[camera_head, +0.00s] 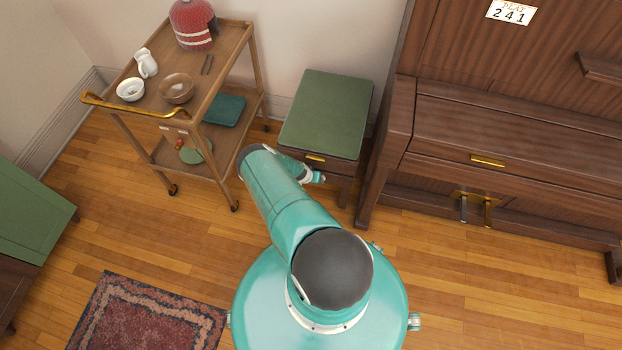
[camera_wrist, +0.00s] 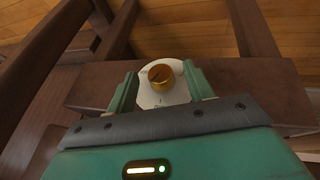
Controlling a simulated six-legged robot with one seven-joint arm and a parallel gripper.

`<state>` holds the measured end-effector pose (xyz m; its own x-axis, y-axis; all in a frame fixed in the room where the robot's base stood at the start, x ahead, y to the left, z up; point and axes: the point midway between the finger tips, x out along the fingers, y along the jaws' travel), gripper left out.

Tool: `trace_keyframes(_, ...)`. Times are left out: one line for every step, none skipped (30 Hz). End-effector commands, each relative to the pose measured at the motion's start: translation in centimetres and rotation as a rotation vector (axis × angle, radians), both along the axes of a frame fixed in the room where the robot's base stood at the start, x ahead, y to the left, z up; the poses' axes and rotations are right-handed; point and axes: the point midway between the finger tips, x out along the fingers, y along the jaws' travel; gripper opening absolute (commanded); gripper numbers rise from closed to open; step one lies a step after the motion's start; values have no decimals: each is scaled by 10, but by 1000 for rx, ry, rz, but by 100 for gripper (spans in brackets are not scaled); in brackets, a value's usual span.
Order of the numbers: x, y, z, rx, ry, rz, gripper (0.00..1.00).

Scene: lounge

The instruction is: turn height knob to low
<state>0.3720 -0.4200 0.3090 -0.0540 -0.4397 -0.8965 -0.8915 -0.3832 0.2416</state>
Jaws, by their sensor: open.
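A round brass knob (camera_wrist: 161,77) shows in the wrist view, on a white dial plate (camera_wrist: 148,98) fixed to a dark wooden rail (camera_wrist: 245,93). Some dark marking shows on the plate below the knob, but it is too small and partly covered to read. My gripper (camera_wrist: 160,73) is open, with one green finger on each side of the knob. I cannot tell whether either finger touches it. In the head view the stool (camera_head: 327,110) has a green padded top and stands beside the piano. The knob is not visible there, and my arm hides part of the stool's front.
The upright piano (camera_head: 500,135) stands right of the stool, with pedals (camera_head: 487,210) low in front. A wooden trolley (camera_head: 225,75) stands left, holding bowls, a white jug (camera_head: 146,63) and a red item (camera_head: 193,25). A rug (camera_head: 145,315) lies front left. Wooden floor between is clear.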

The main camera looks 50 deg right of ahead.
Motion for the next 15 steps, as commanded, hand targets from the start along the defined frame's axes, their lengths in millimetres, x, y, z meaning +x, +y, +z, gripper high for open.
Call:
trace_keyframes(2,1,3,0,-2,0,52)
trace_keyframes(2,2,4,0,-2,0,52)
trace_keyframes(2,3,8,0,-2,0,52)
trace_keyframes(2,4,11,-1,-2,0,52)
trace_keyframes(3,5,14,-1,-1,-1,52)
trace_keyframes(3,8,19,-1,-1,-1,52)
trace_keyframes(3,10,23,0,-2,0,52)
trace_keyframes(3,13,26,0,-1,0,52)
trace_keyframes(4,15,33,0,-1,1,52)
trace_keyframes(4,17,37,0,-1,1,52)
trace_keyframes(5,20,42,0,-2,0,52)
trace_keyframes(5,23,48,0,-2,0,52)
trace_keyframes(5,26,53,1,-2,1,52)
trace_keyframes(5,28,58,0,-1,0,52)
trace_keyframes(6,31,64,0,-1,1,52)
